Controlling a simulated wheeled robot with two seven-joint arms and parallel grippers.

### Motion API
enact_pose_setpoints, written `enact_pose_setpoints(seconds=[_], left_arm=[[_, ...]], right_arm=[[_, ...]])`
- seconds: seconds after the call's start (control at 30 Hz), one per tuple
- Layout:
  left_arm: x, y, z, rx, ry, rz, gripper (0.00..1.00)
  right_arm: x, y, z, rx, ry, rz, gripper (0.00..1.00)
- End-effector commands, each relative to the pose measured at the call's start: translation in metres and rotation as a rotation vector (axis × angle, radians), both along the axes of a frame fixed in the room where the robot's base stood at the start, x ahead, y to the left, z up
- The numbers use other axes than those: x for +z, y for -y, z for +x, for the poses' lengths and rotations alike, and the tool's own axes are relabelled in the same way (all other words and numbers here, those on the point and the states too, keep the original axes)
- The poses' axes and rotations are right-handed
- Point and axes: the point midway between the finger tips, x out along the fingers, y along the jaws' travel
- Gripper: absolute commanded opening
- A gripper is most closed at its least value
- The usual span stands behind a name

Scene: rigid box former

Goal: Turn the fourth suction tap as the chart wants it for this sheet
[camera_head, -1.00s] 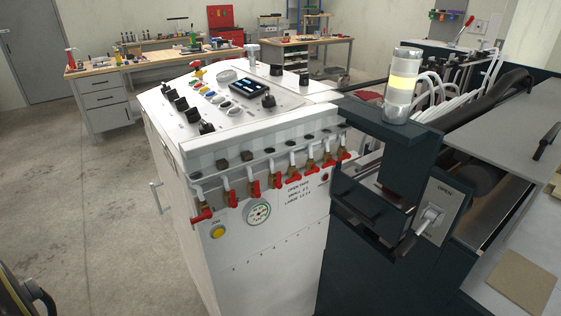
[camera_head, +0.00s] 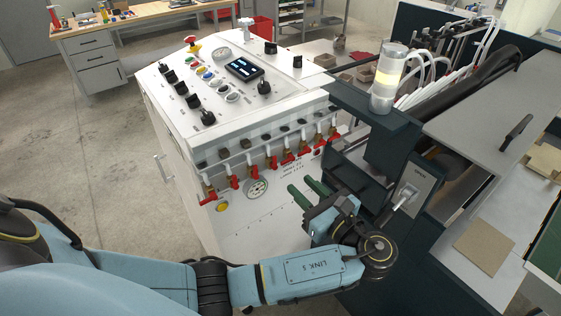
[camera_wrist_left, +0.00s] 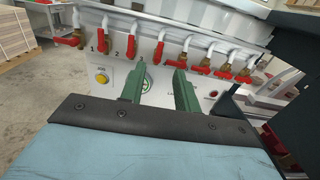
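A row of suction taps with red handles runs along the upper front of the white cabinet (camera_head: 262,225). Counted from the left, the fourth tap (camera_head: 271,162) has its handle hanging down; it also shows in the left wrist view (camera_wrist_left: 158,52). The first tap (camera_head: 207,198) has its handle turned sideways. My left gripper (camera_head: 301,187) is open and empty, with green fingers, below and in front of the taps. The printed chart (camera_head: 292,168) is partly hidden and too small to read. My right gripper is out of view.
A round gauge (camera_head: 257,188) and a yellow button (camera_head: 223,206) sit below the taps. A dark housing with a lever (camera_head: 404,196) stands to the right. A brown square sheet (camera_head: 484,246) lies on the grey table there. The cabinet top carries knobs and a display (camera_head: 244,69).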

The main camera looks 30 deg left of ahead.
Motion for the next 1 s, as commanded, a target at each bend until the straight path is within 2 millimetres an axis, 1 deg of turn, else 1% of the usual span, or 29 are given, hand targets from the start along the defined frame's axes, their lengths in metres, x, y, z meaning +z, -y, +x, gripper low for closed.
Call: enact_pose_setpoints(seconds=[0.03,0.2,0.4,0.6,0.87,0.97,1.0], left_arm=[[0.003,-0.013,0.005,0.002,0.002,0.006,0.32],[0.002,-0.046,0.018,0.001,0.0,0.003,0.32],[0.001,-0.074,0.03,0.001,-0.001,0.001,0.32],[0.0,-0.085,0.035,0.0,-0.002,-0.001,0.32],[0.0,-0.086,0.035,0.0,-0.001,-0.002,0.32],[0.0,-0.086,0.035,0.0,-0.001,-0.002,0.2],[0.0,-0.086,0.035,-0.001,-0.001,-0.002,0.15]], right_arm=[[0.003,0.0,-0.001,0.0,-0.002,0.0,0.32],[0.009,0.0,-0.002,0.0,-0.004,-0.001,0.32],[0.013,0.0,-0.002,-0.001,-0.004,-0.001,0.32],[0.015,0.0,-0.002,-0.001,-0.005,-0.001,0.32],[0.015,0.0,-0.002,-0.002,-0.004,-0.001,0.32],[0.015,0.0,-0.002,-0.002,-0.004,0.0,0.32],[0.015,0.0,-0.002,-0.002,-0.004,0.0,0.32]])
